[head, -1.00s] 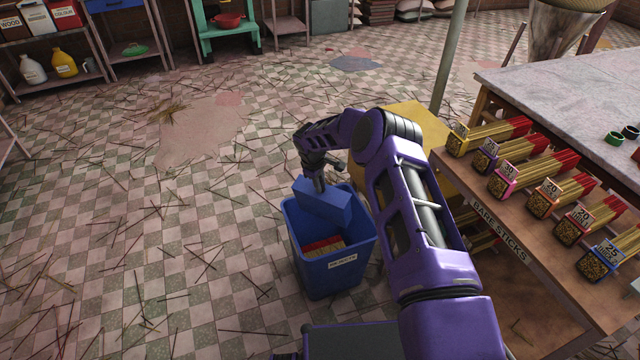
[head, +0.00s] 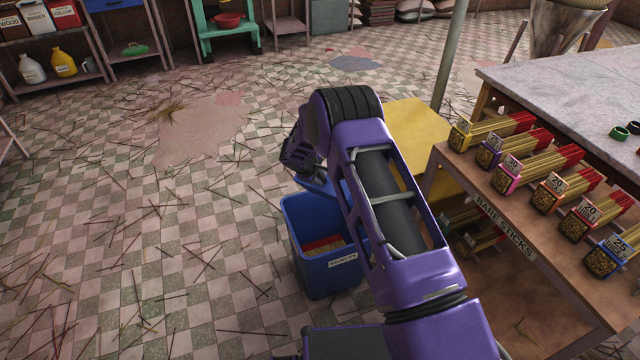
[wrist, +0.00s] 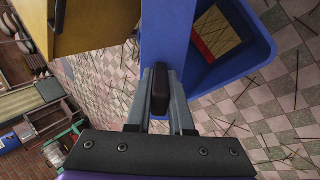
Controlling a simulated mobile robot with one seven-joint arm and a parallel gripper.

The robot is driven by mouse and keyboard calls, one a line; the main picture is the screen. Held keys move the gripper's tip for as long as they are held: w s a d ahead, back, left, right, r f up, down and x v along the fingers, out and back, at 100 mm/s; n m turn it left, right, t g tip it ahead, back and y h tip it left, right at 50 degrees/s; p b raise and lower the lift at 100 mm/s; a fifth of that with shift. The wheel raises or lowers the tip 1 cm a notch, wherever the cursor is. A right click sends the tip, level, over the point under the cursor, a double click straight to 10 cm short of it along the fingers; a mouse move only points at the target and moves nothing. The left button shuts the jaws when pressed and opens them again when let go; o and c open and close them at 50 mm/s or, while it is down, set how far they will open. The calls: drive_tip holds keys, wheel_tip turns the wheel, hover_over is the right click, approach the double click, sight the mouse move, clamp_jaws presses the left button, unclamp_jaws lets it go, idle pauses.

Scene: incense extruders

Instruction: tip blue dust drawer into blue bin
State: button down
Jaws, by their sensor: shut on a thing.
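The blue dust drawer (wrist: 166,32) stretches away from my gripper (wrist: 160,88) in the wrist view. The gripper is shut on its dark handle. In the head view only a blue strip of the drawer (head: 318,186) shows at the bin's back rim; my arm hides the rest and the fingers. The blue bin (head: 318,272), labelled REJECTS, stands upright on the floor. It holds bundled sticks with red ends. In the wrist view the bin (wrist: 226,68) lies right of the drawer, which overlaps its edge. The drawer's inside and any dust are not visible.
A bench (head: 492,222) labelled BARE STICKS holds several stick bundles at the right. A yellow surface (head: 412,135) lies just behind my arm. A pole (head: 452,60) stands farther back. The tiled floor left of the bin is open, strewn with loose sticks.

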drive_tip(key=shift+a+r+t+h, duration=0.1)
drive_tip(key=shift+r+t+h, duration=0.35)
drive_tip(key=shift+t, duration=0.35)
drive_tip(key=t+h, duration=0.1)
drive_tip(key=t, duration=0.1)
drive_tip(key=r+t+h, duration=0.1)
drive_tip(key=t, duration=0.1)
drive_tip(key=shift+r+h, duration=0.15)
drive_tip(key=shift+h, duration=0.1)
drive_tip(key=r+t+h, duration=0.1)
drive_tip(key=t, duration=0.1)
drive_tip(key=r+t+h, duration=0.1)
drive_tip(key=shift+t, duration=0.4)
drive_tip(key=shift+h, duration=0.3)
drive_tip(key=s+d+r+m+g+h+p, duration=0.2)
drive_tip(key=s+d+r+p, duration=0.1)
drive_tip(key=s+r, duration=0.7)
drive_tip(key=s+d+r+m+g+h+p, duration=0.1)
drive_tip(key=s+d+r+p, duration=0.3)
drive_tip(key=s+r, duration=0.5)
drive_tip(key=shift+s+d+r+m+g+h, duration=0.4)
drive_tip(key=shift+s+d+g+h, duration=0.25)
drive_tip(key=shift+s+d, duration=0.65)
drive_tip(key=shift+t, duration=0.25)
